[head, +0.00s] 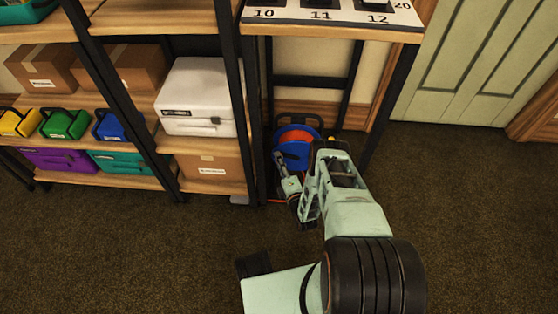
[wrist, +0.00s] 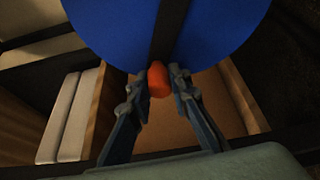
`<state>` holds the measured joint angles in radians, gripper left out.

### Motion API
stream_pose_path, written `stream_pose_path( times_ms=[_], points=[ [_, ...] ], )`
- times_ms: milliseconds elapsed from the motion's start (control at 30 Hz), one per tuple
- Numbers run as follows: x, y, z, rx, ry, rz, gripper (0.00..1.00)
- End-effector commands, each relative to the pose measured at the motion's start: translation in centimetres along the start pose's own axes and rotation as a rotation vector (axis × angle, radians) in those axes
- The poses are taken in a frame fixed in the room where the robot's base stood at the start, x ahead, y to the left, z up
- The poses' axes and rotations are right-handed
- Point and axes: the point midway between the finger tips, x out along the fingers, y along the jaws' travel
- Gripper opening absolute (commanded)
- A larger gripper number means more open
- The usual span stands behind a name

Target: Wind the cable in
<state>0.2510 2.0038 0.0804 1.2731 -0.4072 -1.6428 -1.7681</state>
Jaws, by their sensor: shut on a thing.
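The cable reel (head: 290,155) stands on the floor under the numbered bench, with a blue disc side and orange cable (head: 297,137) wound on it. In the wrist view the blue disc (wrist: 110,30) fills the top, crossed by a dark bar. An orange knob (wrist: 158,80) sits at the bar's lower end. My gripper (wrist: 155,88) is shut on this knob, with one finger on each side. In the head view my gripper (head: 284,172) is at the reel's lower front, partly hidden by my arm. A short orange strip of cable (head: 277,201) shows on the floor.
The bench (head: 330,30) has black legs close around the reel. Left of it a shelf rack (head: 215,185) holds a white case (head: 198,97), cardboard boxes and coloured cases. Dark carpet (head: 460,210) is clear to the right, before a pale green door (head: 480,60).

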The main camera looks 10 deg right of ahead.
Motion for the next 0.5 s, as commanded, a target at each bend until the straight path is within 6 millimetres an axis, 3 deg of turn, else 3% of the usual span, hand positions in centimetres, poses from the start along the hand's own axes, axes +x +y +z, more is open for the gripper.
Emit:
stream_pose_path(
  times_ms=[67, 100, 233, 500],
  points=[
    [0.53, 0.58, 0.19, -0.003, -0.002, 0.014, 0.00],
    [0.54, 0.58, 0.19, -0.003, -0.002, 0.014, 0.20],
    [0.54, 0.57, 0.22, -0.003, -0.003, 0.014, 0.34],
    [0.25, 0.27, 0.14, -0.002, -0.002, 0.006, 0.36]
  ],
)
